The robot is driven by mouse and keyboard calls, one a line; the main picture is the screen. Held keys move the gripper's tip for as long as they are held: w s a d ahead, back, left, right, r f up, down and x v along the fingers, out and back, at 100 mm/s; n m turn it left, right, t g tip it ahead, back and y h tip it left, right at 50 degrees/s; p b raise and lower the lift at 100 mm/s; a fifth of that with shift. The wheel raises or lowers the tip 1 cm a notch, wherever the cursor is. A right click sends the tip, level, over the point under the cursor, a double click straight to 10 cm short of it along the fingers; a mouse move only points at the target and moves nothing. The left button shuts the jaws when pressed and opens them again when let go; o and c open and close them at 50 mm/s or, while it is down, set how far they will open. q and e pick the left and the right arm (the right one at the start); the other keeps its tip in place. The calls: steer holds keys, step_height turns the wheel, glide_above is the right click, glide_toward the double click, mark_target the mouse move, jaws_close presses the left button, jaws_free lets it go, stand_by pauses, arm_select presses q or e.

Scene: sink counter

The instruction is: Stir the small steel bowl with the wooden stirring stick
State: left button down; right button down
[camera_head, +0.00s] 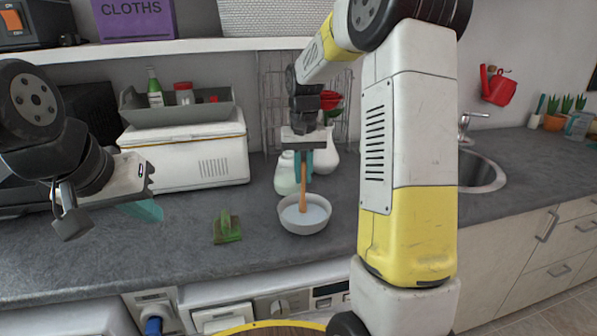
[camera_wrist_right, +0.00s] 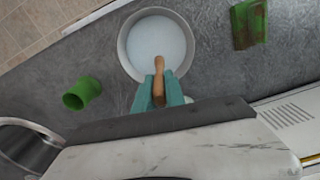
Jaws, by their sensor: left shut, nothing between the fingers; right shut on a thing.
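The small steel bowl (camera_head: 304,222) stands on the grey counter and holds a pale liquid. It also shows at the top of the right wrist view (camera_wrist_right: 121,48). The wooden stirring stick (camera_head: 303,196) is nearly upright, its lower end inside the bowl. My right gripper (camera_head: 303,165) is shut on the stick's upper part, above the bowl; its teal fingers show in the right wrist view (camera_wrist_right: 159,92). The stick's tip is hard to make out in the liquid. My left gripper (camera_head: 148,211) is shut and empty, left of the bowl and apart from it.
A green scrubber (camera_head: 227,228) lies left of the bowl. Pale jars (camera_head: 287,175) and a wire rack stand behind it. A white box (camera_head: 190,158) with a grey tray is at the back left. A green cup (camera_wrist_right: 82,93) shows in the wrist view. The sink (camera_head: 482,172) is right.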

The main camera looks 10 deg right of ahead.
steer(key=shift+w+a, duration=0.1)
steer(key=shift+a, duration=0.05)
steer(key=shift+s+a, duration=0.4)
steer(key=shift+a, duration=0.25)
steer(key=shift+s+a, duration=0.4)
steer(key=shift+a, duration=0.2)
steer(key=s, duration=0.3)
steer(key=shift+d, duration=0.1)
